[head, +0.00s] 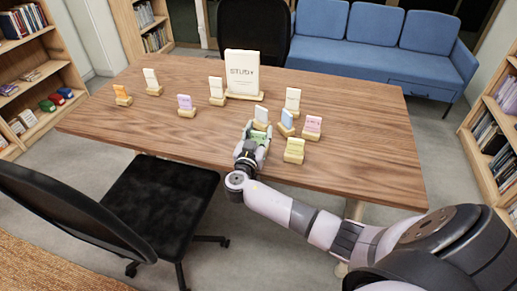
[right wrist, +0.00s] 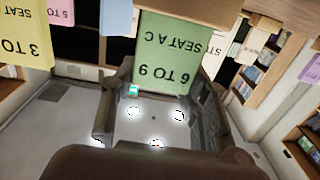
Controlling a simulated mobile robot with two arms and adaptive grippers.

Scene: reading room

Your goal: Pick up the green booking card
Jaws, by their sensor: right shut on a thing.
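The green booking card (head: 257,134) is at the near side of the wooden table, between the fingers of my right gripper (head: 256,138). In the right wrist view the green card (right wrist: 166,52) appears upside down with "6 TO 9" and "SEAT A C" on it, in front of the gripper (right wrist: 155,105). My right gripper is shut on the card; the fingers partly hide it in the head view. I cannot tell whether the card is clear of the tabletop. My left gripper is not in view.
Close around stand a cream card (head: 261,113), a blue card (head: 287,118), a pink card (head: 313,123) and a yellow card (head: 294,145). A purple card (head: 185,102) and a STUDY sign (head: 243,72) stand farther off. The table's right end (head: 375,140) is clear.

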